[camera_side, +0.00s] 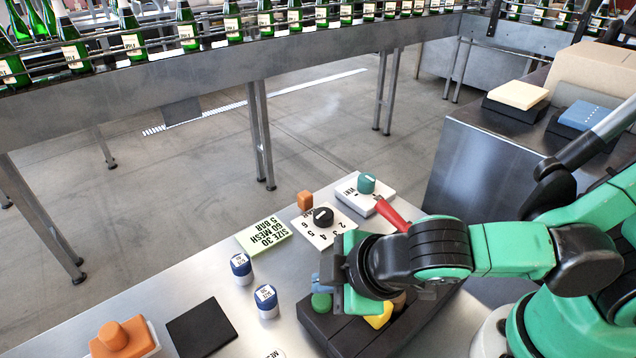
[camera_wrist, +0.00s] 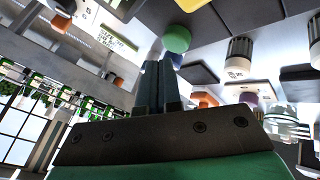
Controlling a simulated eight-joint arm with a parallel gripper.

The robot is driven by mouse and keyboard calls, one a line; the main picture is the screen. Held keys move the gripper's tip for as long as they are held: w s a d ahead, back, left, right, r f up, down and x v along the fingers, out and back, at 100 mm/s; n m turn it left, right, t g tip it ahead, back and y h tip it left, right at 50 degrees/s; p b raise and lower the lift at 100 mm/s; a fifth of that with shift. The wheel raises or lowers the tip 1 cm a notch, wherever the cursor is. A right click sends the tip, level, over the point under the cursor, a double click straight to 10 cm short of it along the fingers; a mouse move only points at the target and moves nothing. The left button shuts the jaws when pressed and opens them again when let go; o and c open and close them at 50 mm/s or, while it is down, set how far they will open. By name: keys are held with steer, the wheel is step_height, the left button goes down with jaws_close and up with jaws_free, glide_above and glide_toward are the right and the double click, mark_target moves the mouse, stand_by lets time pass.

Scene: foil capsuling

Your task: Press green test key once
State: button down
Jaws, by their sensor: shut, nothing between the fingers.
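The green key (camera_side: 321,302) is a round dome on the left part of a dark key box (camera_side: 345,338) on the steel bench. It also shows as a green dome in the wrist view (camera_wrist: 177,38), just beyond my fingertips. My gripper (camera_side: 327,270) is shut and empty, pointing down close above the green key. In the wrist view my gripper (camera_wrist: 158,66) has its two grey fingers together, with the tips beside the green dome. I cannot tell whether they touch it. A yellow key (camera_side: 379,316) sits right of the green one, partly under my gripper.
Two blue-and-white jars (camera_side: 266,300) and a black pad (camera_side: 200,328) stand left of the key box. An orange knob (camera_side: 113,336) is at the front left. A numbered dial (camera_side: 323,216) and a red-handled lever (camera_side: 392,213) are behind. Bottles line the far conveyor.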

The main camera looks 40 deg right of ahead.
mark_target(326, 299)
steer(key=shift+f, duration=0.4)
steer(key=shift+f, duration=0.5)
stand_by(0.6)
steer(key=shift+r, duration=0.95)
steer(key=shift+r, duration=2.5)
